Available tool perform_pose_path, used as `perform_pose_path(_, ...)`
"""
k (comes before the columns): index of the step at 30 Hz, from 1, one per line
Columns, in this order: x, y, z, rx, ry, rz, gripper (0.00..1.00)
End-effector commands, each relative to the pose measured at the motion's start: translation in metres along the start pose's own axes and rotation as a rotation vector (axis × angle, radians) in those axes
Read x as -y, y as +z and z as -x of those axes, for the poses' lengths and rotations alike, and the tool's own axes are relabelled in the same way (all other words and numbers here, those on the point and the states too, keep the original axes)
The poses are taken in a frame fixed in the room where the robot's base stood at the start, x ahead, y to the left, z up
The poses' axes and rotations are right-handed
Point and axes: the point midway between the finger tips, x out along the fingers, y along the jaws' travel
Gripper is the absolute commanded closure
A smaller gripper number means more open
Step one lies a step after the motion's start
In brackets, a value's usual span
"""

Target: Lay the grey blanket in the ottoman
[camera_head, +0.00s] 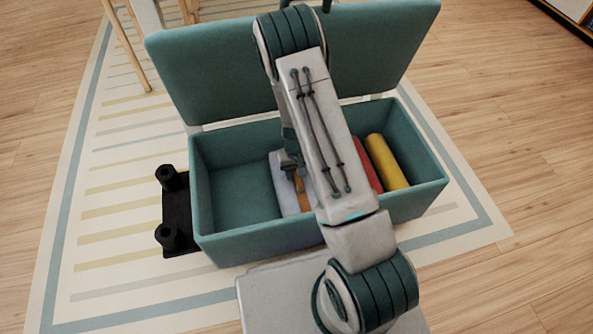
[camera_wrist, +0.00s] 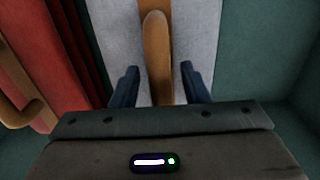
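The teal ottoman (camera_head: 222,246) stands open, its lid (camera_head: 205,75) tilted up at the back. The grey blanket (camera_head: 285,188) lies in the middle of its box, partly hidden by my arm. A brown handle or strap (camera_wrist: 157,60) runs along the blanket, which also shows in the wrist view (camera_wrist: 195,35). My gripper (camera_wrist: 159,84) is down inside the box, its two dark blue fingers apart, one on each side of the brown handle. Small gaps show between the fingers and the handle. In the head view my gripper is mostly hidden by my arm.
A red folded thing (camera_head: 368,171) and a yellow roll (camera_head: 387,160) lie at the right of the box. The left part of the box floor is bare. A black low object with two posts (camera_head: 176,208) sits left of the ottoman on the striped rug (camera_head: 110,255).

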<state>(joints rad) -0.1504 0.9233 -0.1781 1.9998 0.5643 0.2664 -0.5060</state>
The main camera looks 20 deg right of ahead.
Motion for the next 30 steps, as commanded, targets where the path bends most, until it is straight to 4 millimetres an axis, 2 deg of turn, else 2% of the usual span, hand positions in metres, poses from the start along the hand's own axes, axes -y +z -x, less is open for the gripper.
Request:
perform_pose_path(5,0.0,-0.001,0.009,-0.002,0.0,0.001,0.59)
perform_pose_path(18,0.001,-0.001,0.1,-0.002,-0.001,0.001,0.59)
perform_pose_path(26,0.001,0.0,0.124,-0.001,-0.002,0.0,0.59)
perform_pose_path(30,0.005,0.004,0.148,-0.009,-0.025,-0.004,0.59)
